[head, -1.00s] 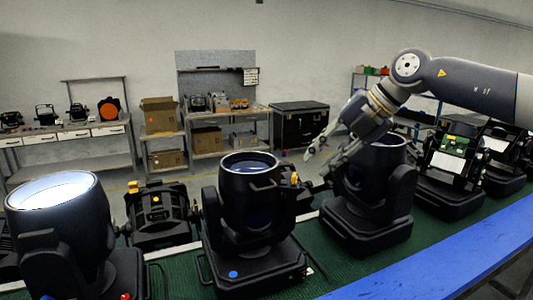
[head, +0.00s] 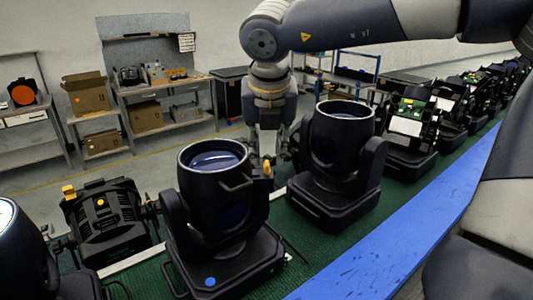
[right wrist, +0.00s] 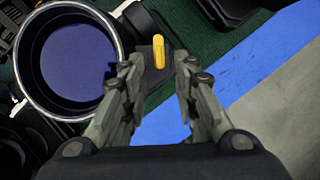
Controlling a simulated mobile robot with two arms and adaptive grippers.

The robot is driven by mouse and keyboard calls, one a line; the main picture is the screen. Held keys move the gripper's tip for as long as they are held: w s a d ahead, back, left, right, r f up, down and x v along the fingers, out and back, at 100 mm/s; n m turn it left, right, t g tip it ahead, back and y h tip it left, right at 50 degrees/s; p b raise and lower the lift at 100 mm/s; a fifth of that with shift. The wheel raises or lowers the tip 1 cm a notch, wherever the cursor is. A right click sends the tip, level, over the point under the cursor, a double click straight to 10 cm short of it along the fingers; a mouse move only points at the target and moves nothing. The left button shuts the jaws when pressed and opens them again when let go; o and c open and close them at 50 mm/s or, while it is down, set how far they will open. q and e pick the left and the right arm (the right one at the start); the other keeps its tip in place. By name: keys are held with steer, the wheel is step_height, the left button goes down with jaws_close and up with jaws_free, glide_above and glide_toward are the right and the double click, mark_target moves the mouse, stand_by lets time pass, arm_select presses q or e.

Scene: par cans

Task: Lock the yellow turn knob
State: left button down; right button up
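The yellow turn knob (head: 267,169) sits on the upper right side of the black par can (head: 214,190) in the middle of the head view. In the right wrist view the knob (right wrist: 158,51) is a short yellow bar, pointing up the picture, on a dark bracket beside the round blue lens (right wrist: 69,60). My right gripper (head: 268,149) points down just behind the knob in the head view. In the right wrist view the gripper (right wrist: 162,65) is open, with the knob showing in the gap between its fingertips; contact cannot be told. My left gripper is not in view.
Another par can (head: 338,150) stands close to the right of the gripper. A black lamp with yellow parts (head: 101,215) lies to the left. A blue strip (head: 400,235) edges the green bench top (head: 305,245). Shelves with boxes (head: 88,95) stand behind.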

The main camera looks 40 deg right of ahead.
mark_target(267, 164)
steer(key=x, duration=0.2)
steer(key=shift+w+f, duration=0.15)
steer(key=shift+f, duration=0.15)
steer(key=shift+w+d+f+p, duration=0.1)
steer(key=shift+d+f+p, duration=0.1)
steer(key=shift+f+p, duration=0.3)
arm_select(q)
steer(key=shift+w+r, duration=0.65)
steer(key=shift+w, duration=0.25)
arm_select(e)
steer(key=shift+f, duration=0.1)
jaws_close()
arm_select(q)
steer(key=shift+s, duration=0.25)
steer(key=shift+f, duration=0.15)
